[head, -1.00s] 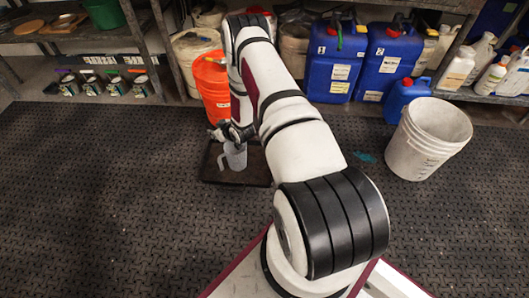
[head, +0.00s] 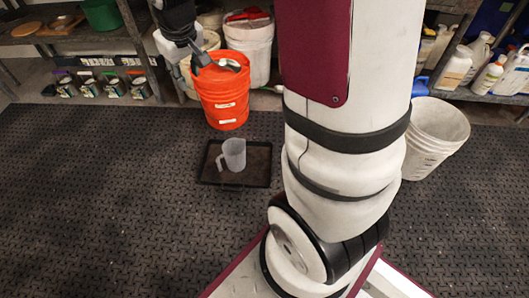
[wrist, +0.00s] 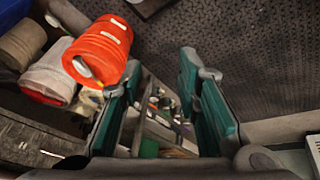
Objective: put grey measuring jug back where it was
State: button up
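The grey measuring jug (head: 234,153) stands upright on a dark, shallow tray (head: 261,176) on the floor, with its handle toward the left. Nothing is touching it. My gripper (head: 217,63) is well above and behind the jug, in front of the orange bucket's upper part in the head view. In the wrist view my gripper (wrist: 160,75) has its two teal-padded fingers spread wide with nothing between them. The jug is not visible in the wrist view; a dark edge at the top may be the tray.
The orange bucket (head: 221,98) stands just behind the tray, with a white bucket (head: 251,45) behind it. A pale bucket (head: 437,135) stands at the right, partly behind my arm. Shelves with bottles and small jars line the back. The rubber floor at left is clear.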

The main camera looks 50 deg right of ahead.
jog(key=s+a+r+g, duration=0.1)
jog(key=s+a+r, duration=0.1)
jog(key=s, duration=0.9)
jog(key=s+a+r+g+y, duration=0.1)
jog(key=s+a+r, duration=0.2)
jog(key=s, duration=0.9)
jog(key=s+a+r+g, duration=0.2)
jog(key=s+a, duration=0.3)
jog(key=s, duration=0.6)
jog(key=shift+s+a+r+y, duration=0.3)
jog(key=shift+a+r, duration=0.1)
jog(key=shift+r, duration=0.15)
notch_tip(320, 180, up, 36)
jog(key=t+p, duration=0.4)
jog(key=p, duration=2.9)
jog(key=shift+d+f+p, duration=0.2)
jog(key=shift+d+p, duration=0.05)
jog(key=shift+p, duration=0.15)
